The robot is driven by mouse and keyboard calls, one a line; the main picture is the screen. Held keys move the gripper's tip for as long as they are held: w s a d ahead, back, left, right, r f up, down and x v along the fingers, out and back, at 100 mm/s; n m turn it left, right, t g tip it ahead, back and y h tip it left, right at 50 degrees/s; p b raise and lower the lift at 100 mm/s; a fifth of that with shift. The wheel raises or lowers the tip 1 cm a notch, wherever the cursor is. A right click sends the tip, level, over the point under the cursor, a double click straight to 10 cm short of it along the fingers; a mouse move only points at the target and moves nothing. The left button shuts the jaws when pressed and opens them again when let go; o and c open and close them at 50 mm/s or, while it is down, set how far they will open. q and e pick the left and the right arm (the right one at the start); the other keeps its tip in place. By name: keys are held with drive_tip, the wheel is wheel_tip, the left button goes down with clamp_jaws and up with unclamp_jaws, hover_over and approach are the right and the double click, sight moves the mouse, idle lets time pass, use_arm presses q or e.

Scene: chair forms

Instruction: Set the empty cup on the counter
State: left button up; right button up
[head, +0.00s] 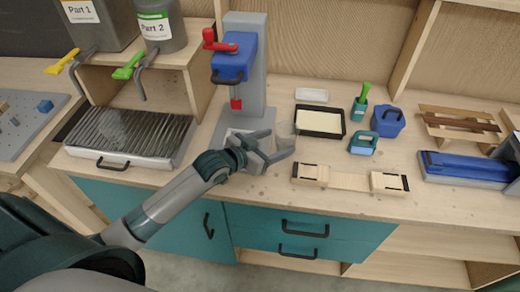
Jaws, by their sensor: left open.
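The cup (286,130) is small, pale and see-through. It stands upright on the wooden counter (240,188), just right of the grey base of the blue press; I cannot see whether anything is inside it. My left gripper (281,143) comes in from the lower left. Its fingers are open and spread near the cup, and they partly overlap it in the picture. I cannot tell whether they touch it. My right gripper does not show.
The blue press (234,58) with a red crank stands behind my gripper. A black-rimmed tray (320,121) lies right of the cup. A light wooden form (350,180) lies in front of that. A ribbed metal tray (130,135) is at left, below two dispensers.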

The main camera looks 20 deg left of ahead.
use_arm(q)
drive_tip(key=b+v, duration=0.1)
drive_tip(key=v, duration=0.6)
idle(0.5)
idle(1.0)
